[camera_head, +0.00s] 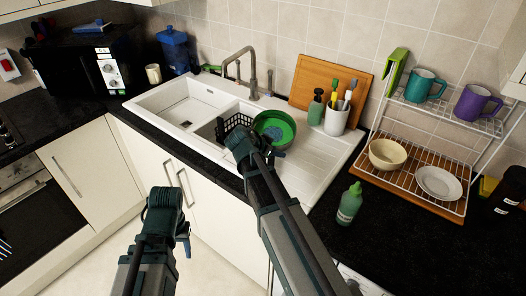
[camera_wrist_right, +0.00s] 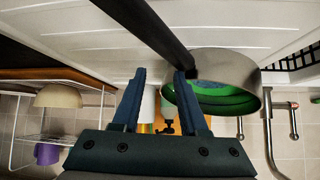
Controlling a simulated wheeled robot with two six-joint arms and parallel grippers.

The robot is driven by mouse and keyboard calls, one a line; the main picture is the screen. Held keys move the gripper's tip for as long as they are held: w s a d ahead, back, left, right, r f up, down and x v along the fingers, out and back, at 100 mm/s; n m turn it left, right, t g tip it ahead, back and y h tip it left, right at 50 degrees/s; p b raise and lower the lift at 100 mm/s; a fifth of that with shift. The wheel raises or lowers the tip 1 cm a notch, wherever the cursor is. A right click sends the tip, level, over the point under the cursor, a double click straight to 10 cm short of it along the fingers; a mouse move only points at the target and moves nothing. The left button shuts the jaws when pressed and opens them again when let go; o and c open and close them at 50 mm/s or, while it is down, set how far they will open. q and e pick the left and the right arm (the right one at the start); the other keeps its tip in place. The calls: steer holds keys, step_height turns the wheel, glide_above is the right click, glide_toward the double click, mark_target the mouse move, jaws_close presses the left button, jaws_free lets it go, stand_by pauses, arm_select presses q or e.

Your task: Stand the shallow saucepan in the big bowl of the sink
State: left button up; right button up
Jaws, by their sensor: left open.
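The saucepan (camera_head: 284,121), grey outside and green inside, stands on the drainer side of the sink. It also shows in the right wrist view (camera_wrist_right: 255,96), with its black handle (camera_wrist_right: 150,22) running past the fingertips. My right gripper (camera_wrist_right: 160,73) is open, its fingertips close to the handle near the pan wall; I cannot tell whether they touch. In the head view the right gripper (camera_head: 262,152) partly covers the pan's near side. The big bowl (camera_head: 178,110) of the white sink is at the left and looks empty. My left gripper (camera_head: 184,238) is open and empty, low before the cupboards.
A black rack (camera_head: 234,124) stands at the small bowl, beside the pan. The tap (camera_head: 252,75) rises behind. A soap bottle (camera_head: 315,108) and white brush holder (camera_head: 336,119) stand right of the pan. A green bottle (camera_head: 349,205) stands on the near counter.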

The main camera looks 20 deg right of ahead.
steer(key=shift+s+f+y, duration=0.15)
steer(key=shift+f+y, duration=0.15)
steer(key=shift+f, duration=0.2)
steer(key=p, duration=0.1)
steer(key=a+r+p, duration=0.2)
steer(key=p, duration=0.1)
steer(key=shift+a+r+g, duration=0.15)
steer(key=shift+r+g, duration=0.1)
steer(key=shift+g, duration=0.05)
steer(key=p+v, duration=0.6)
steer(key=v, duration=0.3)
steer(key=shift+a, duration=0.35)
steer(key=shift+o, duration=0.3)
steer(key=shift+s+a+f, duration=0.1)
steer(key=shift+a, duration=0.05)
steer(key=s+a+f+n+g+y, duration=0.1)
steer(key=s+a+f+n+y, duration=0.2)
steer(key=s+a+n, duration=0.5)
steer(key=s+a+f+n+g+y, duration=0.2)
steer(key=s+a+f+n+y, duration=0.1)
steer(key=s+a+n, duration=0.5)
steer(key=shift+s+a+n+g+y, duration=0.3)
steer(key=shift+a+n+y, duration=0.2)
steer(key=shift+n, duration=0.3)
